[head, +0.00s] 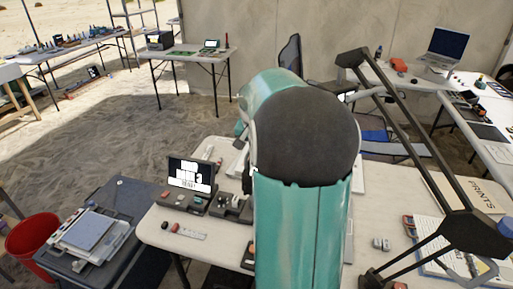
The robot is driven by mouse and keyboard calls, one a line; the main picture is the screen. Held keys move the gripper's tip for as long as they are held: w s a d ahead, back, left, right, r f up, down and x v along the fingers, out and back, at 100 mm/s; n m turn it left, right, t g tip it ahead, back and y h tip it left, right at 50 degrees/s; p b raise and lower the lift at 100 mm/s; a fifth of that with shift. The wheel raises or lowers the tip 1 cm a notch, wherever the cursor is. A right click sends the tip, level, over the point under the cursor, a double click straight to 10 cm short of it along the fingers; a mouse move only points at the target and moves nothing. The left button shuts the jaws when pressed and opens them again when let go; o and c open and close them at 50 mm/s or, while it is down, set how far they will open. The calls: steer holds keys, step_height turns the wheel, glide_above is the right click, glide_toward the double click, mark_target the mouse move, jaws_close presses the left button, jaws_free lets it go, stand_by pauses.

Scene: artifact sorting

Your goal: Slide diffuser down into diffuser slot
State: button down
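My own teal arm with a dark round joint fills the middle of the head view and covers much of the white work table (160,238). My gripper is not visible; the arm hides the area behind it. I cannot make out the diffuser or the diffuser slot. A small device with a lit screen (190,176) stands on the table left of my arm, with a dark unit (233,207) beside it.
A black jointed stand (410,130) rises over the table's right side. A notebook (450,245) lies below it. A dark case (125,200) with trays and a red bin (35,243) stand at left. Other tables line the back.

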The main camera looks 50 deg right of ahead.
steer(key=shift+f, duration=0.25)
steer(key=c, duration=1.4)
jaws_free()
steer(key=v, duration=1.3)
steer(key=shift+r, duration=0.4)
steer(key=shift+a, duration=0.1)
